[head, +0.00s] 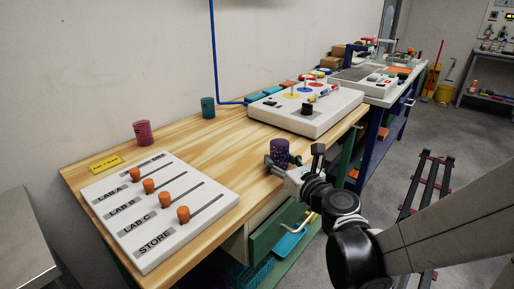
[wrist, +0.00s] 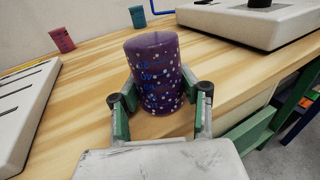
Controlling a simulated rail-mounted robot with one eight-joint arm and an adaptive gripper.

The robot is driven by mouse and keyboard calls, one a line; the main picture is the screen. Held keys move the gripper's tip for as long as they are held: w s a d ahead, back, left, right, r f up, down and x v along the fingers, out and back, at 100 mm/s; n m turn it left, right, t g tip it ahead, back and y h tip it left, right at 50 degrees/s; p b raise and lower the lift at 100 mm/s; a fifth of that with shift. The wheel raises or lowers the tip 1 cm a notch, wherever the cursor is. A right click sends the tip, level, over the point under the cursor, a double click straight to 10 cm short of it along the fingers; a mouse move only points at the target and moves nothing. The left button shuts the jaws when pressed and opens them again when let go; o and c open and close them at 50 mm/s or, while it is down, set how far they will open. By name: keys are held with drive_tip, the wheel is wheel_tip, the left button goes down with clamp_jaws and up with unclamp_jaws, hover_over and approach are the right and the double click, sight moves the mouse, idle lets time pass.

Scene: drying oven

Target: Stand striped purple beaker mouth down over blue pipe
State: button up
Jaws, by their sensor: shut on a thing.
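My gripper (head: 282,170) is shut on a purple beaker (head: 279,152) near the front edge of the wooden bench. In the wrist view the beaker (wrist: 155,72) stands roughly upright between the fingers (wrist: 160,108). It shows pale dots and blue marks; I cannot make out stripes. Its upper end looks flat, and I cannot tell if it is the mouth or the base. Its lower end is at or just above the bench top.
A pink-red beaker (head: 142,132) and a teal beaker (head: 208,107) stand along the back of the wooden bench (head: 215,150). A white slider board (head: 160,210) with orange knobs lies at left. A white control panel (head: 305,108) sits behind my gripper. The bench middle is clear.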

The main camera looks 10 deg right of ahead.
drive_tip(key=shift+f+b, duration=0.3)
drive_tip(key=o, duration=1.3)
drive_tip(key=shift+v, duration=6)
